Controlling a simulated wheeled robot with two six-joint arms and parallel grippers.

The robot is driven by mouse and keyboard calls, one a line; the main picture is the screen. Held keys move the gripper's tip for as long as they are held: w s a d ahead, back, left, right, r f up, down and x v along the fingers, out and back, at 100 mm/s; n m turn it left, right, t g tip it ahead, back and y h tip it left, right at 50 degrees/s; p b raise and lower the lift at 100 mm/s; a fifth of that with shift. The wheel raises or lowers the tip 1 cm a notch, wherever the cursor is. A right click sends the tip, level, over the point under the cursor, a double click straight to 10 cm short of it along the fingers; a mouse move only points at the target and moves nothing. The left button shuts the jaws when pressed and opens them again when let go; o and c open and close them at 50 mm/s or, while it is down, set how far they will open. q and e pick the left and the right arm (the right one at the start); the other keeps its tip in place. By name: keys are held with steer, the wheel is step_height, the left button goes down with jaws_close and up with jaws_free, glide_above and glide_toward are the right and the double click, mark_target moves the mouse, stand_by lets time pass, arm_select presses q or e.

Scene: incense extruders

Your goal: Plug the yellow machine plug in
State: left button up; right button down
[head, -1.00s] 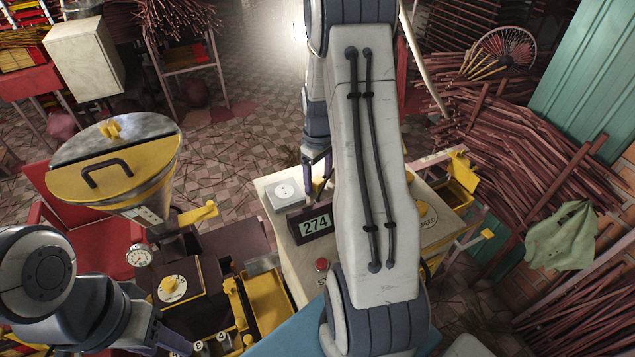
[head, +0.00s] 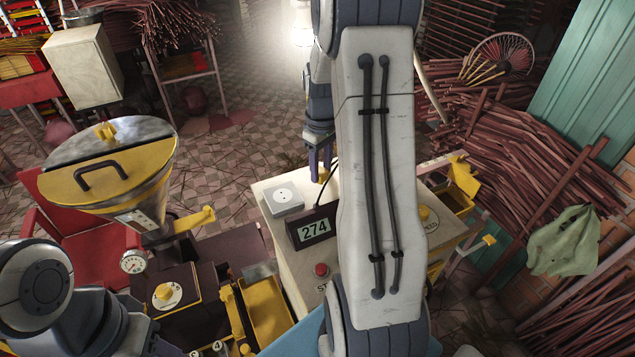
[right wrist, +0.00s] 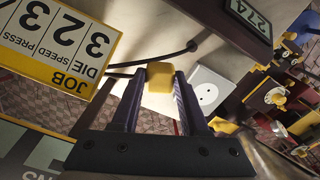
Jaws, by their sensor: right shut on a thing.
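My right gripper (head: 320,170) is shut on the yellow plug (right wrist: 160,77), behind the white arm link in the head view. The plug shows there as a small yellow bit between the fingertips (head: 323,176). In the right wrist view the plug is a yellow block between the fingertips of my right gripper (right wrist: 160,88), with a black cable (right wrist: 172,55) running from it. The white socket box (head: 283,199), with a round two-hole outlet, sits on the pale cabinet top; the plug is apart from it. The socket (right wrist: 208,90) is right of the plug in the wrist view. My left gripper is mostly hidden at the bottom left; its jaws are unclear.
A dark display reading 274 (head: 314,228) stands beside the socket, with a red button (head: 321,270) nearer. A yellow hopper machine (head: 110,175) stands at left. A yellow job board (right wrist: 62,40) is close to the gripper in the wrist view. Stick bundles lie at right.

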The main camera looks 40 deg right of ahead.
steer(key=s+d+r+b, duration=0.1)
steer(key=s+r, duration=0.1)
steer(key=s, duration=0.1)
steer(key=s+d+r+b, duration=0.1)
steer(key=s+d+r, duration=0.1)
steer(key=s, duration=0.1)
steer(key=s+d+r+b, duration=0.1)
steer(key=s+d+r, duration=0.1)
steer(key=s, duration=0.1)
steer(key=shift+s+d+r, duration=0.1)
steer(key=shift+d, duration=0.15)
arm_select(q)
step_height(320, 180, down, 4)
steer(key=shift+r, duration=0.25)
steer(key=shift+r, duration=0.1)
